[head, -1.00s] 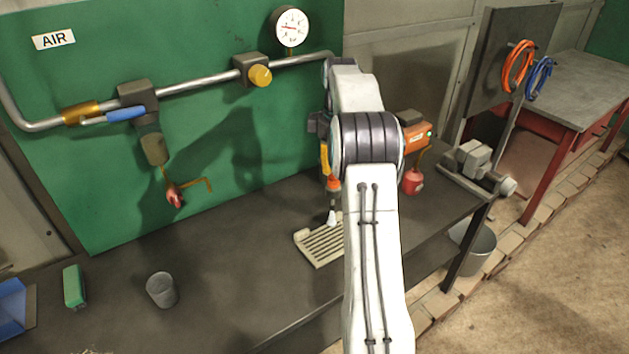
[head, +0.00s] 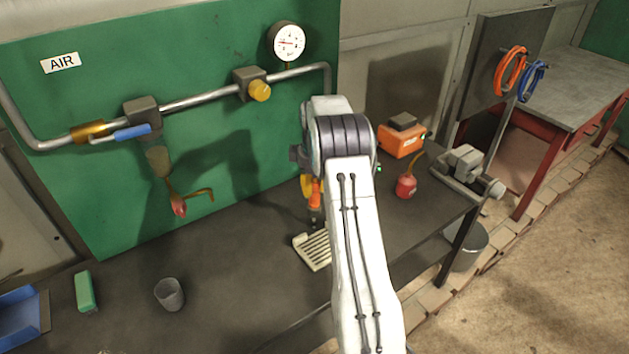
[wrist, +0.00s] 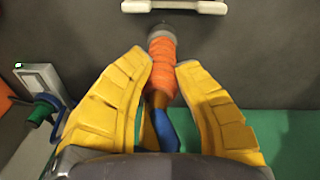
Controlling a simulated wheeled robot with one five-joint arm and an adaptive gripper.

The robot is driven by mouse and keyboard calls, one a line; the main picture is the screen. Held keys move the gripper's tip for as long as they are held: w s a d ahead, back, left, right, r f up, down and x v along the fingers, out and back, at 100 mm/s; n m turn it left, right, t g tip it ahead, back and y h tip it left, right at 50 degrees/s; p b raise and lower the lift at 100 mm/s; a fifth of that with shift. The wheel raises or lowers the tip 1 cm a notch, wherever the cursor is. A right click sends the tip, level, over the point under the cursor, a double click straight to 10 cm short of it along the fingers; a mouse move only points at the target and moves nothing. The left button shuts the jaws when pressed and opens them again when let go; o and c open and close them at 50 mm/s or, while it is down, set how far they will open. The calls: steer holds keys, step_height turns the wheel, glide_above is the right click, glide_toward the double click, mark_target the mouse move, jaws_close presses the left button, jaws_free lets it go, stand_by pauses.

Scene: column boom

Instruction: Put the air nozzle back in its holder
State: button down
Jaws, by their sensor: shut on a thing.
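My gripper (wrist: 163,68) has its two yellow fingers shut on an orange-wrapped tool, which I take to be the air nozzle (wrist: 162,62). The nozzle has a dark tip pointing away from the wrist and a blue part between the fingers. In the head view my gripper (head: 307,186) is partly hidden behind my arm. The nozzle (head: 315,193) hangs below it, tip down, above the bench near a cream slotted tray (head: 314,254). I cannot tell which thing is the holder.
A dark bench (head: 235,265) carries a grey cup (head: 169,294), a green block (head: 85,291) and a blue bin (head: 18,318). An orange box (head: 401,138) and a red bottle (head: 405,186) stand right of my arm. A pipe (head: 200,101) runs along the wall.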

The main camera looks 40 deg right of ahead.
steer(key=shift+f+p, duration=0.3)
steer(key=shift+f, duration=0.25)
steer(key=c, duration=1.1)
jaws_free()
